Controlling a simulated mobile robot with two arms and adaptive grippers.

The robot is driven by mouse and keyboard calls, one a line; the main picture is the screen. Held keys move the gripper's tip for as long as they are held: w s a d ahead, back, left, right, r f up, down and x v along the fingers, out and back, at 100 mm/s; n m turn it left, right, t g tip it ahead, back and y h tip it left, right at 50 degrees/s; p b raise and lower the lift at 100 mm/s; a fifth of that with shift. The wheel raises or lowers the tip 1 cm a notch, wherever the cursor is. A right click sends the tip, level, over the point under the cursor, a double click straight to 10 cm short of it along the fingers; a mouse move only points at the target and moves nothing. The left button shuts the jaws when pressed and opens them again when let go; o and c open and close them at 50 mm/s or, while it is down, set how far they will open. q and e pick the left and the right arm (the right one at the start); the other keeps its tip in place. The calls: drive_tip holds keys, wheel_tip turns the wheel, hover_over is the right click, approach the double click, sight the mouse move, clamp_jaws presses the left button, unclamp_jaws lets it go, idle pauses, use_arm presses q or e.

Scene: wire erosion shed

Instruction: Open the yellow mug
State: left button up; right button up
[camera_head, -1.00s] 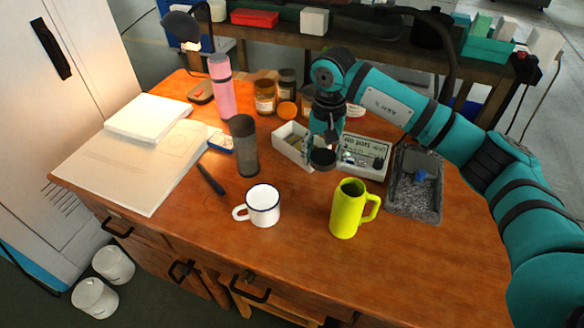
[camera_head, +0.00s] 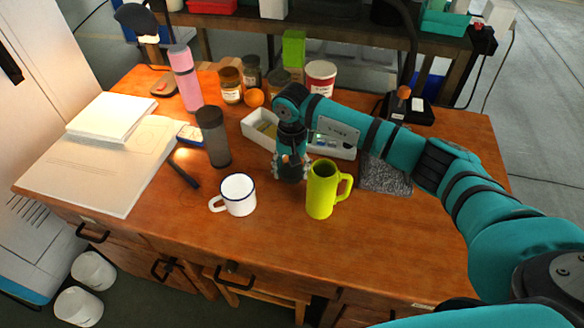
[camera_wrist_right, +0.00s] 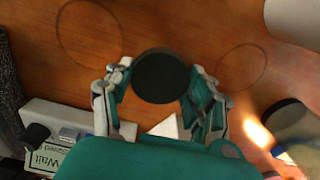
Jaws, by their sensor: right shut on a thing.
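The yellow mug (camera_head: 320,190) stands upright on the desk in the head view, its handle to the right. Its top is open and I see into it. My right gripper (camera_head: 290,176) is just left of the mug and points down, low over the desk. In the right wrist view the gripper (camera_wrist_right: 160,85) is shut on a dark round lid (camera_wrist_right: 161,77). Whether the lid touches the desk I cannot tell. My left gripper is not in view.
A white mug (camera_head: 238,195) stands left of the yellow mug. A dark tumbler (camera_head: 213,138), a white tray (camera_head: 260,129), jars and a display box (camera_head: 337,140) stand behind. A speckled stone slab (camera_head: 385,178) lies to the right. The front of the desk is clear.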

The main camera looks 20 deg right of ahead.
drive_tip(key=shift+f, duration=0.15)
drive_tip(key=o, duration=1.3)
